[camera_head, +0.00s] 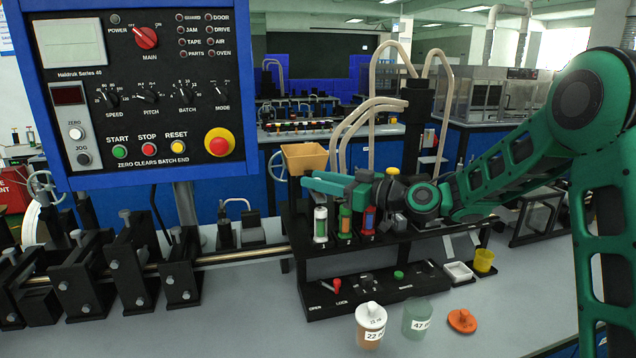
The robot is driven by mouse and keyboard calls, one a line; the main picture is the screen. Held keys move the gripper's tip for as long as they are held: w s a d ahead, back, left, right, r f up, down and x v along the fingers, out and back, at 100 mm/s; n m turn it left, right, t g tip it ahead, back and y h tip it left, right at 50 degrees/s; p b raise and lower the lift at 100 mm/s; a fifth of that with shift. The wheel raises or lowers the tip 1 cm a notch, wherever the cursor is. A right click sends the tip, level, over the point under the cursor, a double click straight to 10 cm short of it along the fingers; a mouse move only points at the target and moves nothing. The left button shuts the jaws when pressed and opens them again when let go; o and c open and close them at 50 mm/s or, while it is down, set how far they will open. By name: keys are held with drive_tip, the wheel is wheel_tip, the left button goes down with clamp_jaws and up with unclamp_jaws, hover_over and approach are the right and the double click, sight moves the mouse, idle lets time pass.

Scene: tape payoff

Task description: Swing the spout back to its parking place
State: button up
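A black column (418,110) stands behind the black rack, with pale hoses (387,62) looping up around its top. Two more pale tubes (358,125) run from the column's side down to the left, and their lower ends pass behind my gripper. I cannot tell for sure which part is the spout, nor is a parking place marked. My gripper (312,183) reaches in from the right, its green fingers pointing left, just below a tan open-topped box (304,157) and above the rack's bottles. The fingers overlap in this view, so their opening and any contact are hidden.
The black rack (352,246) holds small bottles, including a green-and-white one (320,224). In front stand a white-lidded jar (370,325), a greenish jar (417,318) and an orange lid (462,320). A blue-framed control panel (140,90) fills the upper left. Front bench space is partly clear.

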drive_tip(key=shift+w+a, duration=0.2)
drive_tip(key=shift+a, duration=0.1)
clamp_jaws()
drive_tip(key=shift+d, duration=0.1)
drive_tip(key=shift+w+d, duration=0.1)
drive_tip(key=shift+d, duration=0.05)
